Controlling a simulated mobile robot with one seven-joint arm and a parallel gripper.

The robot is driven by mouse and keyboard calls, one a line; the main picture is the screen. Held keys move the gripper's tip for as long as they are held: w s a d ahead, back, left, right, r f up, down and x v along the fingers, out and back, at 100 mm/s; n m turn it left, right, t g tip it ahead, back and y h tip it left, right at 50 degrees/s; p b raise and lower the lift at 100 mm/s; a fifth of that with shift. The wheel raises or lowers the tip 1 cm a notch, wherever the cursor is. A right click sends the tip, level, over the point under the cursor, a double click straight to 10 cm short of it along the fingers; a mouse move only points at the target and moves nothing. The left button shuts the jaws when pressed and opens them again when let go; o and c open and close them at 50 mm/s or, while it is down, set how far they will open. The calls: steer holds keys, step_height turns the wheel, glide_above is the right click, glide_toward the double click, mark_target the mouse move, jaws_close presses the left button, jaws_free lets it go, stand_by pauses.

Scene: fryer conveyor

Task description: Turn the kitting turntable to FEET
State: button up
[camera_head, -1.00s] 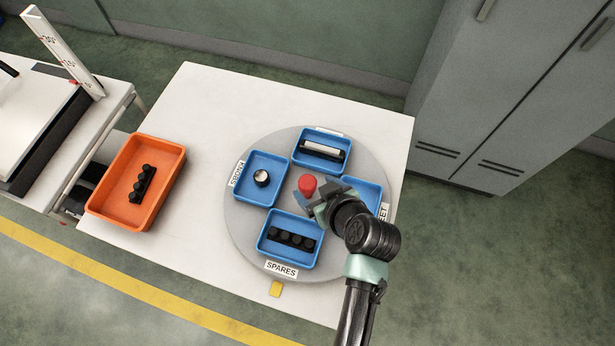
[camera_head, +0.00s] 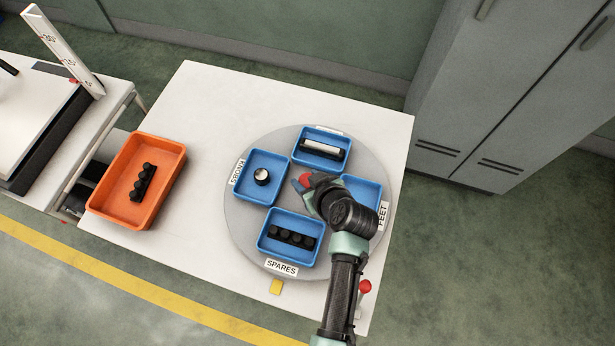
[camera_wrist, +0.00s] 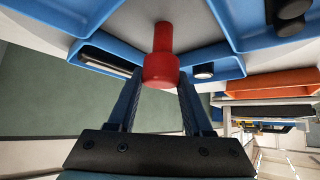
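The kitting turntable is a round grey disc (camera_head: 242,218) on a white table. It carries blue bins with labels: KNOBS (camera_head: 237,172) at left, SPARES (camera_head: 281,268) at front, FEET (camera_head: 383,216) at right. The label of the back bin (camera_head: 322,128) is unreadable. A yellow marker (camera_head: 276,287) on the table lies by the SPARES label. A red knob (camera_wrist: 161,65) stands at the turntable's centre. My gripper (camera_wrist: 160,80) is open, its fingers at either side of the knob, with small gaps visible. In the head view, my wrist hides most of the knob and part of the FEET bin.
An orange bin (camera_head: 113,210) with a black part stands left on the table. A red ball-shaped object (camera_head: 365,286) shows beside my arm near the front right edge. Grey cabinets (camera_head: 500,90) stand behind at right. The table's back left is clear.

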jaws_close()
